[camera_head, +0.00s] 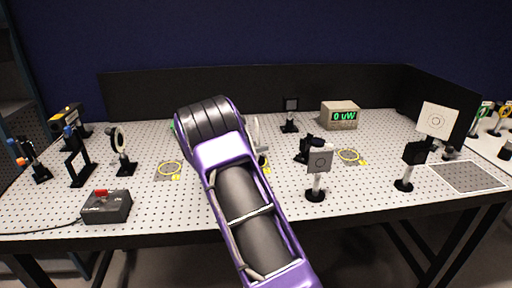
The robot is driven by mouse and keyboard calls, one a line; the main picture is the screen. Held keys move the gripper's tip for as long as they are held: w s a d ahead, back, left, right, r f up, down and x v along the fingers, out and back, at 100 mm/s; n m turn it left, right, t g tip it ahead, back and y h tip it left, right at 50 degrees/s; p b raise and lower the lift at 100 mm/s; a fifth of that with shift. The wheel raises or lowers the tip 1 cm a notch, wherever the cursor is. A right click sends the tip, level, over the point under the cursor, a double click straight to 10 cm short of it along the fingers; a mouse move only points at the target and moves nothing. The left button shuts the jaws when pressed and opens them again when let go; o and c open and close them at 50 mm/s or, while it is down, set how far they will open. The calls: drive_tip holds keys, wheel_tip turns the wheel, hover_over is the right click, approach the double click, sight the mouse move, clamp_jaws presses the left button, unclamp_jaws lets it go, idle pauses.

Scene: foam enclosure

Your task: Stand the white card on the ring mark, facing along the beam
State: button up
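A white square card (435,120) with a small dark ring printed on it stands upright at the right of the table, partly behind a black block on a post. Yellow ring marks lie on the table: one at the left (171,169), one right of centre (350,156), and one partly hidden behind my arm (263,160). Which of them the task means I cannot tell. No beam is visible. My purple and grey arm fills the centre and bends away at its top. My gripper is hidden behind it, so I cannot see its fingers or whether it holds anything.
A grey target plate on a post (320,160) stands front centre, and the black block (414,153) stands front right. A power meter (341,115) reads 0 uW. Several mounted optics stand at left, behind a black switch box (106,206). A grey outlined patch (468,176) is empty.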

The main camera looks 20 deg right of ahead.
drive_tip(key=shift+r, duration=0.15)
drive_tip(key=v, duration=1.2)
